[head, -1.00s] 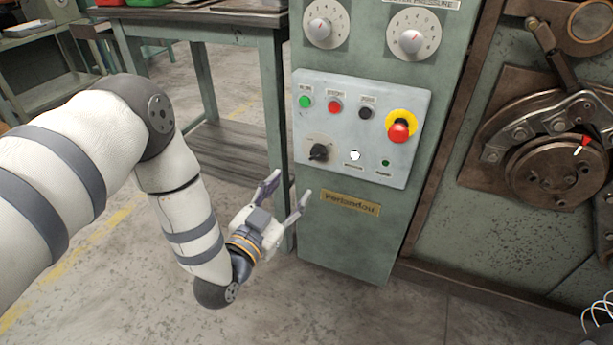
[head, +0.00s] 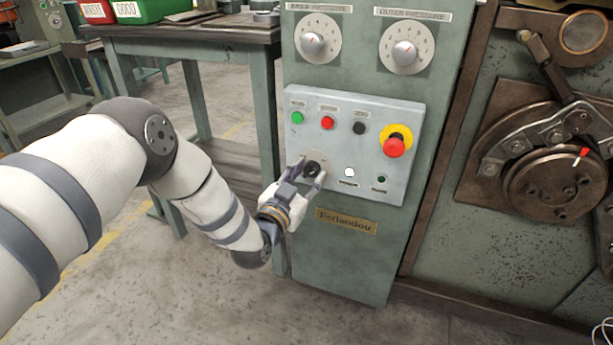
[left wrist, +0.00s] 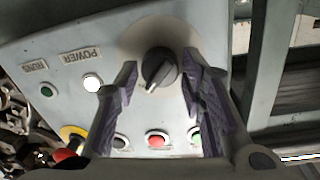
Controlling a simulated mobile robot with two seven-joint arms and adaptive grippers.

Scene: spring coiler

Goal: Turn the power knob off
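The black power knob (head: 311,168) sits on a round grey plate at the lower left of the light control panel (head: 330,200). In the left wrist view the knob (left wrist: 160,68) shows a white pointer line towards the lower left of the picture. My left gripper (head: 308,173) is at the panel with its fingers on either side of the knob. In the left wrist view the gripper (left wrist: 160,82) is open, with small gaps seen between the fingers and the knob. A white lamp (left wrist: 92,82) beside the label POWER looks lit. My right gripper is not in view.
Green (head: 297,118), red (head: 327,123) and black (head: 359,128) buttons and a red emergency stop (head: 393,147) on a yellow collar share the panel. Two pressure dials (head: 312,43) are above. A workbench (head: 190,35) stands to the left. A coiler disc (head: 552,185) is at the right.

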